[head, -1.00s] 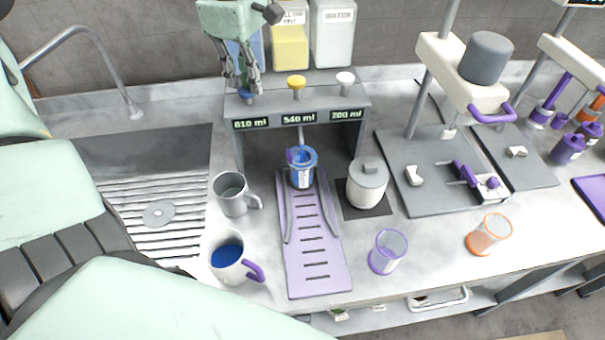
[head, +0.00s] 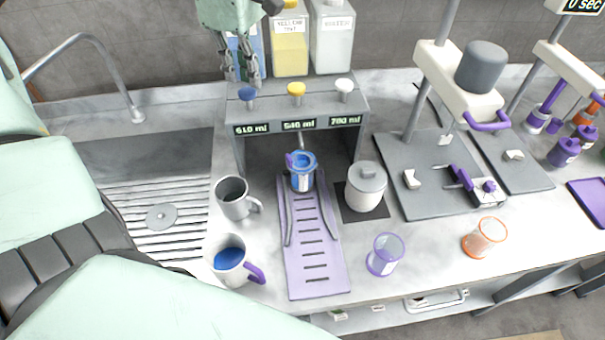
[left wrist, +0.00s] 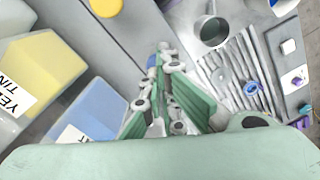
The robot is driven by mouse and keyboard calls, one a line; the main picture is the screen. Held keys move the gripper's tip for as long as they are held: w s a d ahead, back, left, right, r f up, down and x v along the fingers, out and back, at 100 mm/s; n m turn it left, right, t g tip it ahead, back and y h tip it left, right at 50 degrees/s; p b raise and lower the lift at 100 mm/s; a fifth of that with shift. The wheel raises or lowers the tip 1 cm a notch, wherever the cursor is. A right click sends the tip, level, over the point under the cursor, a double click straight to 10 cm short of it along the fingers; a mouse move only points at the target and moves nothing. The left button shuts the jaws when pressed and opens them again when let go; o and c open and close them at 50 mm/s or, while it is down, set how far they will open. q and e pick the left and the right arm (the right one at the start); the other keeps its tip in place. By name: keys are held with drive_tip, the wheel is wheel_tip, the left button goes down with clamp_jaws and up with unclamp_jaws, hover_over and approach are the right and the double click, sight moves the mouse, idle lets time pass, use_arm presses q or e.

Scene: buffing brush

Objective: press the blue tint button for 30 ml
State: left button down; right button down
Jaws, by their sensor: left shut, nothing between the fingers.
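The blue tint button (head: 249,95) is the left of three buttons on top of the grey dispenser (head: 298,105). Its display (head: 252,129) reads about 610 ml. My left gripper (head: 242,80) is shut and empty, just above and behind the blue button, apart from it. In the left wrist view the shut fingertips (left wrist: 164,47) partly cover the blue button (left wrist: 152,60). A cup with blue in it (head: 302,176) stands under the spout on the purple slotted tray (head: 315,272). My right gripper is not in view.
The yellow button (head: 296,89) and white button (head: 344,85) stand to the right. Tint containers are behind, including a yellow one (head: 290,48). A grey mug (head: 234,198), a mug of blue liquid (head: 230,258) and a lidded pot (head: 366,187) stand around the tray.

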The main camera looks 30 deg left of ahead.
sight(247, 91)
use_arm(q)
drive_tip(key=shift+f, duration=0.1)
idle(0.3)
drive_tip(key=shift+f+b, duration=1.35)
drive_tip(key=shift+f, duration=0.3)
drive_tip(key=shift+r+p, duration=1.2)
drive_tip(key=shift+r, duration=0.55)
drive_tip(key=shift+f, duration=0.15)
